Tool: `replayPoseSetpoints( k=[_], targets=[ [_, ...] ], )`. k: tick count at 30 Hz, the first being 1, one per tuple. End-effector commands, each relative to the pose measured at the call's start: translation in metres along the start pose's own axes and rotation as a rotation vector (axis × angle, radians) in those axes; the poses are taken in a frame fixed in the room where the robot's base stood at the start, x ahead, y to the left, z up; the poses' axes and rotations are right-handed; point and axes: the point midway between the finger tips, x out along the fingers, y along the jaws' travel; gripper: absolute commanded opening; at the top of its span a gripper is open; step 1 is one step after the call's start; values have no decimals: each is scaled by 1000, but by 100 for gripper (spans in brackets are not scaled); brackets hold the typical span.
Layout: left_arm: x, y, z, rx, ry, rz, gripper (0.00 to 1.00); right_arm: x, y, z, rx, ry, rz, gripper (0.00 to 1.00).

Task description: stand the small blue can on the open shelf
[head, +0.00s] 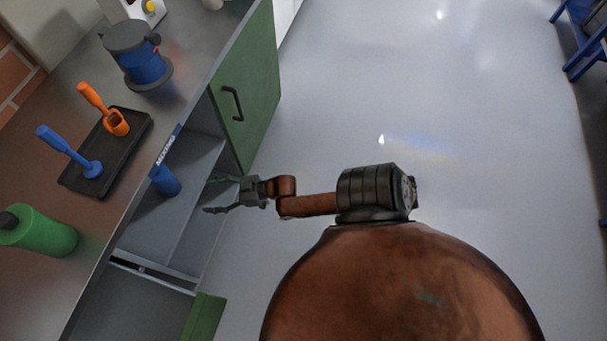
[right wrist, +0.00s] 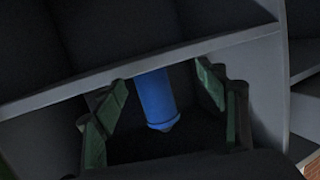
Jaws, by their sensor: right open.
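The small blue can (head: 166,181) stands on the open shelf (head: 150,232) of the cabinet under the counter, below a blue label strip. In the right wrist view the can (right wrist: 155,98) shows between the two green fingers, its upper part cut off by a pale shelf edge. My right gripper (head: 212,195) is at the cabinet opening, to the right of the can and apart from it in the head view. In the right wrist view the right gripper (right wrist: 160,118) is open, with a gap on each side of the can. My left gripper is not in view.
A green cabinet door (head: 245,95) stands beyond my right gripper. On the counter are a black tray (head: 125,140) with orange and blue tools, a blue-and-black device (head: 140,60) and a green bottle (head: 40,232).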

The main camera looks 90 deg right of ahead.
Motion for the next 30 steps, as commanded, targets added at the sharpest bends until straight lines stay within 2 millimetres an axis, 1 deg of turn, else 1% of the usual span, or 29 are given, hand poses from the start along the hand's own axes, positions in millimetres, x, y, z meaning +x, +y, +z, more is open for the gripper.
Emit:
replayPoseSetpoints(
  k=[1, 2, 3, 5, 6, 8, 9, 11, 12, 15, 18, 21, 22, 24, 30],
  targets=[
    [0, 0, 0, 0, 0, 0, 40, -15, -19, 27, 12, -96, -3, 66],
    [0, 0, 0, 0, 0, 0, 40, -25, -30, 44, 18, -159, -4, 66],
    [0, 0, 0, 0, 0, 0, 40, -41, -46, 65, 23, -249, -8, 66],
    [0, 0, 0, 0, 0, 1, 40, -69, -70, 96, 31, -388, -14, 66],
    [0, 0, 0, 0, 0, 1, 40, -90, -86, 113, 36, -479, -19, 66],
    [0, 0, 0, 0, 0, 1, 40, -124, -109, 136, 44, -615, -28, 66],
    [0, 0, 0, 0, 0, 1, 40, -148, -123, 148, 49, -701, -35, 66],
    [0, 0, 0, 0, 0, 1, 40, -183, -142, 161, 58, -823, -45, 66],
    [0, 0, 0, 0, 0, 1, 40, -205, -153, 166, 63, -895, -51, 66],
    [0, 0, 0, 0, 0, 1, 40, -252, -174, 173, 76, -1045, -67, 66],
    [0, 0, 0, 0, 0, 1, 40, -284, -187, 174, 84, -1145, -80, 66],
    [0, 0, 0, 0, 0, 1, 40, -300, -194, 174, 89, -1193, -86, 66],
    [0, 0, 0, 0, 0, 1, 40, -302, -194, 174, 89, -1200, -87, 66],
    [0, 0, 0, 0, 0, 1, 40, -305, -195, 174, 89, -1209, -88, 66],
    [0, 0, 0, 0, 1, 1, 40, -304, -195, 174, 89, -1207, -88, 66]
  ],
)
